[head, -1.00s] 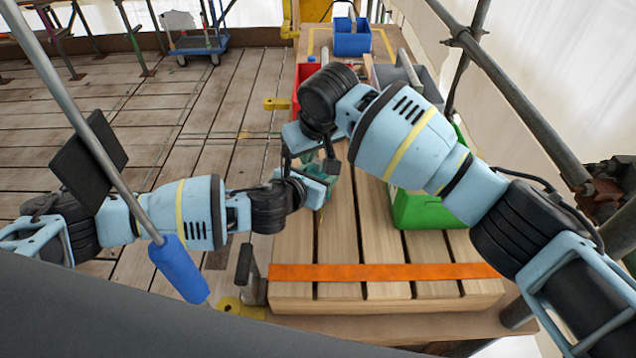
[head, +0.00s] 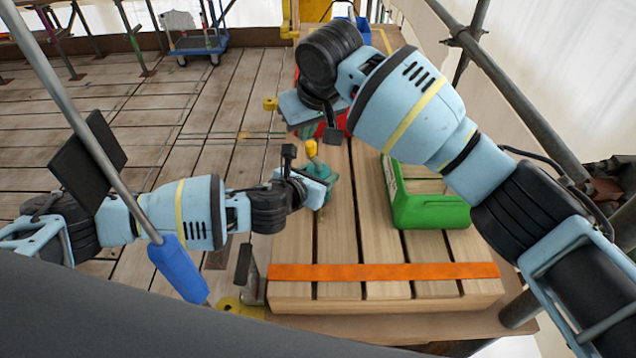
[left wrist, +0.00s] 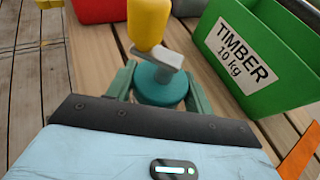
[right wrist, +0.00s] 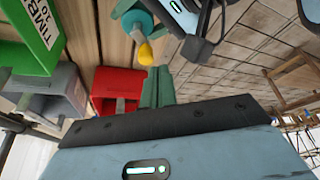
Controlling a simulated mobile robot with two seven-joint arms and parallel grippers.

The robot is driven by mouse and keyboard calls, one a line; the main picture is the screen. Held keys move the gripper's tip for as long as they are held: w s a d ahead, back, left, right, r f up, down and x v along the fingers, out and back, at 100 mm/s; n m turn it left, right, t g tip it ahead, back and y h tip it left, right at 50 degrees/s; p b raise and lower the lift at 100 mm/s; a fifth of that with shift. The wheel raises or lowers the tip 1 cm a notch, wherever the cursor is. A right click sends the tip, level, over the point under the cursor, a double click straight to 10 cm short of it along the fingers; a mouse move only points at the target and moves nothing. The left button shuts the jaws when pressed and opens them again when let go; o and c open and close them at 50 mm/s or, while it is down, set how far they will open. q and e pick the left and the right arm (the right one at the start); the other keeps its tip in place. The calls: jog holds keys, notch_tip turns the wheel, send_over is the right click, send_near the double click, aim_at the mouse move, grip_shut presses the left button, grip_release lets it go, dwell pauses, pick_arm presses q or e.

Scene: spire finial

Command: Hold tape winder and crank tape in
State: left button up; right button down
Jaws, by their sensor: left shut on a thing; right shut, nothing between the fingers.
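The tape winder is a round teal body (left wrist: 160,86) with a grey crank arm (left wrist: 158,55) and a yellow knob (left wrist: 148,22). In the head view its yellow knob (head: 311,148) stands up above the planks. My left gripper (head: 322,190) is shut on the winder, its teal fingers on both sides of the body in the left wrist view. The winder (right wrist: 141,20) also shows at the top of the right wrist view. My right gripper (right wrist: 158,86) is shut and empty, apart from the knob. In the head view its fingertips are hidden behind its own hand.
A green box (head: 430,210) labelled TIMBER 10 kg stands on the planks to the right. A red bin (right wrist: 118,85) and a grey bin (right wrist: 65,92) stand nearby. An orange strip (head: 385,272) crosses the near planks, which are otherwise clear.

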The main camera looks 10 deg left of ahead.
jog(key=c, duration=1.6)
grip_release()
jog(key=shift+y, duration=0.3)
jog(key=shift+o, duration=1.3)
jog(key=shift+r+y, duration=0.1)
jog(key=shift+y, duration=0.4)
jog(key=shift+o, duration=0.5)
jog(key=shift+s+d+n+y, duration=0.15)
jog(key=shift+d+n+y, duration=0.15)
jog(key=shift+n+y, duration=0.35)
jog(key=n+y, duration=0.4)
jog(key=y, duration=0.3)
send_near(310, 143)
jog(key=s, duration=0.1)
jog(key=shift+s+d+n+t, duration=0.2)
jog(key=shift+d+n+t, duration=0.25)
jog(key=shift+d, duration=0.45)
jog(key=shift+a, duration=0.1)
jog(key=x, duration=1.2)
jog(key=shift+w, duration=0.1)
